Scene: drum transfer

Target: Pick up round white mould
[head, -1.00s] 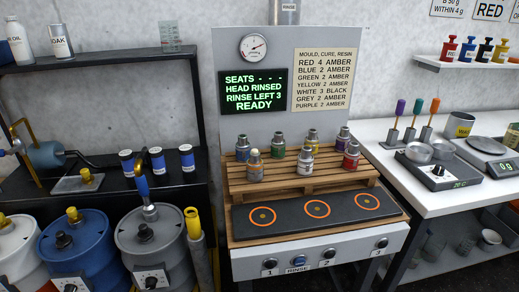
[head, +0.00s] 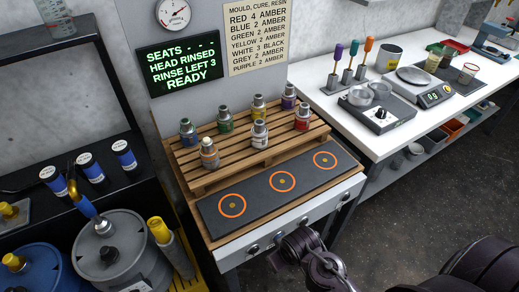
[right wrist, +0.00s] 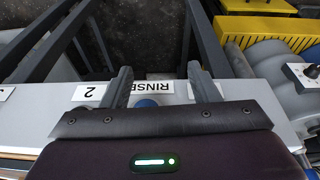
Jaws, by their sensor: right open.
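The white mould (head: 259,133) is a small upright bottle-like piece with a grey cap. It stands near the front middle of the slatted wooden rack (head: 222,178), among several similar coloured pieces. My right gripper (right wrist: 158,74) is open in the right wrist view, with nothing between its fingers. It hangs over the front panel with the RINSE label and blue button. In the head view my right arm (head: 310,255) reaches in low in front of the panel, well below the rack. The left gripper is out of view.
A tan-grey piece (head: 209,153) stands left of the white one and a red piece (head: 302,117) right. A dark strip with three orange-ringed seats (head: 283,181) lies in front. The screen (head: 180,66) reads READY. Drums (head: 120,255) stand lower left.

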